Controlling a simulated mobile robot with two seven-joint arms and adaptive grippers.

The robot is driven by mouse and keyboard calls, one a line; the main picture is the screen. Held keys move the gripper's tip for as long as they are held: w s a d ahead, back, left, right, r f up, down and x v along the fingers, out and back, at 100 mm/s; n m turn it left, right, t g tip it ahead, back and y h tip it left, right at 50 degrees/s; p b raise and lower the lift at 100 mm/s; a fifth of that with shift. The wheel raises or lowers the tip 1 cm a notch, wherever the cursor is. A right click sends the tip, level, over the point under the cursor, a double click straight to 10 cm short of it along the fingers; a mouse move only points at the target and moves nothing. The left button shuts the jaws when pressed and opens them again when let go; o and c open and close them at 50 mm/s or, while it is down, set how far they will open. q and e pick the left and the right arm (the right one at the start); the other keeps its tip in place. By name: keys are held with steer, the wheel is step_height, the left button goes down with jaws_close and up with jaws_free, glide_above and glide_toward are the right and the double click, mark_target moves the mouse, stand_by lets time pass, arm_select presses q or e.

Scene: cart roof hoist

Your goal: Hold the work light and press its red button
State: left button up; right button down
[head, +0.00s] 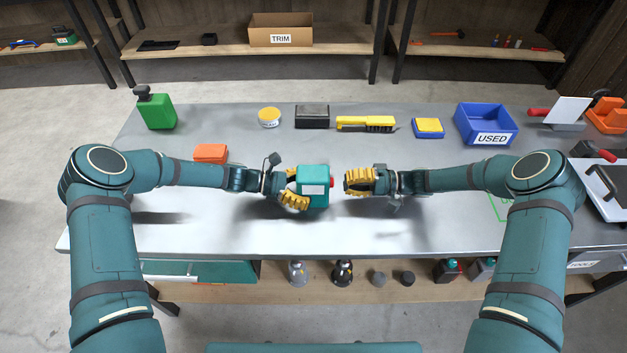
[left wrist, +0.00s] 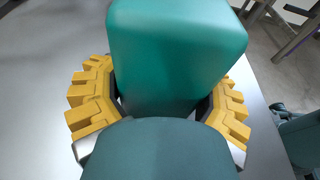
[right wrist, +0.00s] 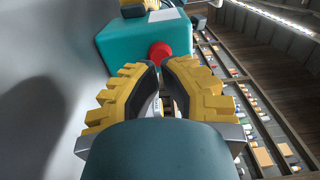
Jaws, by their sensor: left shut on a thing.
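The work light (head: 314,201) is a teal box with a white label, held just above the middle of the bench. My left gripper (head: 296,190) is shut on it from the left; the teal body (left wrist: 175,60) sits between the yellow fingers in the left wrist view. Its red button (head: 331,182) faces right, towards my right gripper (head: 347,182). The right fingers are shut with nothing between them, and a small gap separates them from the button. In the right wrist view the red button (right wrist: 160,54) shows just beyond the fingertips.
The front middle is clear.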

steer(key=shift+a, duration=1.65)
stand_by(0.8)
steer(key=shift+d, duration=3.55)
arm_select(q)
steer(key=o, duration=1)
